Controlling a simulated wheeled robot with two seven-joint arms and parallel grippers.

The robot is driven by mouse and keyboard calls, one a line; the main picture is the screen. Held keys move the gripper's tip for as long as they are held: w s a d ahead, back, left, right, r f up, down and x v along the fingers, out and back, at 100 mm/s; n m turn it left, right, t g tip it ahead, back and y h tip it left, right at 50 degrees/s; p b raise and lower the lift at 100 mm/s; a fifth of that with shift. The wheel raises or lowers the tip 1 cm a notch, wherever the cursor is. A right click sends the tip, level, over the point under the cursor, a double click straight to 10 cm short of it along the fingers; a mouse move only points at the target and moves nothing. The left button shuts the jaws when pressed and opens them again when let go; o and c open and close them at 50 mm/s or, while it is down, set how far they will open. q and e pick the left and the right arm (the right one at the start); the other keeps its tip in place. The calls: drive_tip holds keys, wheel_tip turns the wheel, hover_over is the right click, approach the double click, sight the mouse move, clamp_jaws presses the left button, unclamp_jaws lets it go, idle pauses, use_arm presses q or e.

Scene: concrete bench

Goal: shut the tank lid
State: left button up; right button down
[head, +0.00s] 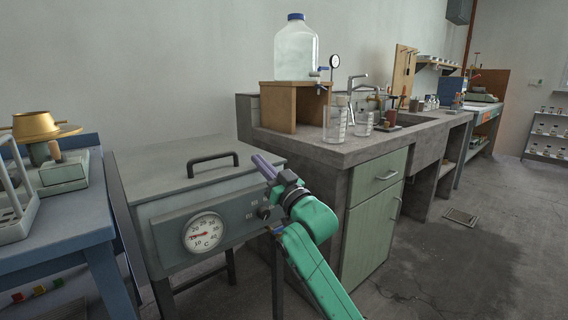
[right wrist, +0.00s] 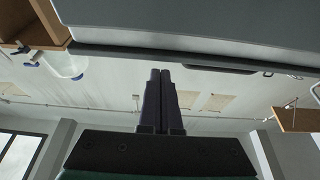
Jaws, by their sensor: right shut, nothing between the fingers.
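The grey metal tank (head: 165,235) stands between the blue table and the concrete bench, with a round temperature dial (head: 204,233) on its front. Its lid (head: 165,172) lies flat across the top, with a dark handle (head: 212,161) on it; I see no clear gap under its front edge. My right gripper (head: 259,160) is shut and empty, its fingers at the lid's right front corner; I cannot tell whether they touch it. In the right wrist view the shut fingers (right wrist: 160,75) point toward the lid's edge (right wrist: 190,55). My left gripper is not in view.
The concrete bench (head: 345,157) is close on the right, carrying a wooden stand (head: 291,107) with a large bottle (head: 296,52), and glass beakers (head: 335,123). A blue table (head: 75,235) with instruments is close on the left. Floor is open at right.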

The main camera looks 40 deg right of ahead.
wheel_tip(320, 180, up, 2)
drive_tip(key=shift+r+p, duration=0.25)
drive_tip(key=shift+p, duration=0.65)
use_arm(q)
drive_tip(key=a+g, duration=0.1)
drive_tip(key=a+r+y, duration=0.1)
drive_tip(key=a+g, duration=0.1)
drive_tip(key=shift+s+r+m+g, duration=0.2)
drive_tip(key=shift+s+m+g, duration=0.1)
use_arm(e)
drive_tip(key=v, duration=1)
drive_tip(key=shift+s, duration=0.25)
